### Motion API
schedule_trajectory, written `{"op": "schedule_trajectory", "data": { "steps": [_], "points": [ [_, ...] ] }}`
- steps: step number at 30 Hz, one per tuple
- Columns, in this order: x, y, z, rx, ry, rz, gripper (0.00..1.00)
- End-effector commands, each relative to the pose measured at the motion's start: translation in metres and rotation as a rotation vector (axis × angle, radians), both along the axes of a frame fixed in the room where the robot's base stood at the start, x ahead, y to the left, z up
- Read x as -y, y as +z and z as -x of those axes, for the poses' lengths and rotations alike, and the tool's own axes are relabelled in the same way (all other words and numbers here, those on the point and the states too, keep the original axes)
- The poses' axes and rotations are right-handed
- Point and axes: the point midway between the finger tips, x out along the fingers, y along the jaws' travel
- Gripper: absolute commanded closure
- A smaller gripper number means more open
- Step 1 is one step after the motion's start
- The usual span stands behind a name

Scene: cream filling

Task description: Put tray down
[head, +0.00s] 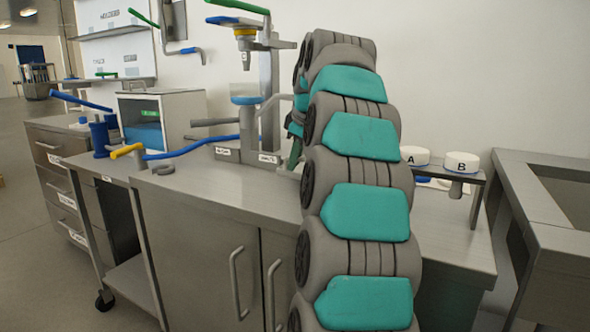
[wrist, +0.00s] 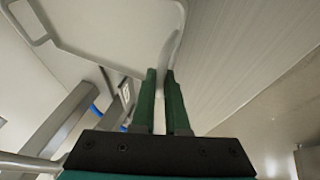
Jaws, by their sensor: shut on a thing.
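A pale grey tray (wrist: 100,35) fills the upper left of the wrist view, with a rounded rim and a looped handle at its left. My gripper (wrist: 161,75) shows there with its two green fingers close together. The fingertips are at the tray's near right corner, shut on its rim. In the head view my arm covers most of the gripper; only a small dark green part shows beside it, near the filling machine (head: 246,95). I cannot make out the tray clearly in the head view, so its height over the worktop is unclear.
The steel worktop (head: 215,188) is clear in front of the machine, apart from a small grey ring (head: 163,169). White containers A (head: 414,156) and B (head: 462,162) stand on a rack at the right. A steel sink unit (head: 540,205) adjoins at the far right.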

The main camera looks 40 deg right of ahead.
Motion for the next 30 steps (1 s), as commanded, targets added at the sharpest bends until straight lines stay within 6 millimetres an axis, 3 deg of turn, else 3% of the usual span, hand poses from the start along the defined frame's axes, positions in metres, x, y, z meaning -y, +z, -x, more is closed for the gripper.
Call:
{"op": "schedule_trajectory", "data": {
  "steps": [6, 14, 15, 22, 30],
  "points": [
    [0.0, -0.021, 0.0, -0.001, 0.0, 0.0, 1.0],
    [0.0, -0.024, 0.0, 0.0, 0.0, 0.001, 1.0],
    [0.0, -0.024, 0.0, 0.0, 0.0, 0.0, 0.85],
    [0.0, -0.024, 0.0, 0.0, 0.0, 0.0, 0.59],
    [0.0, -0.023, 0.0, 0.0, 0.0, 0.0, 0.58]
  ]
}}
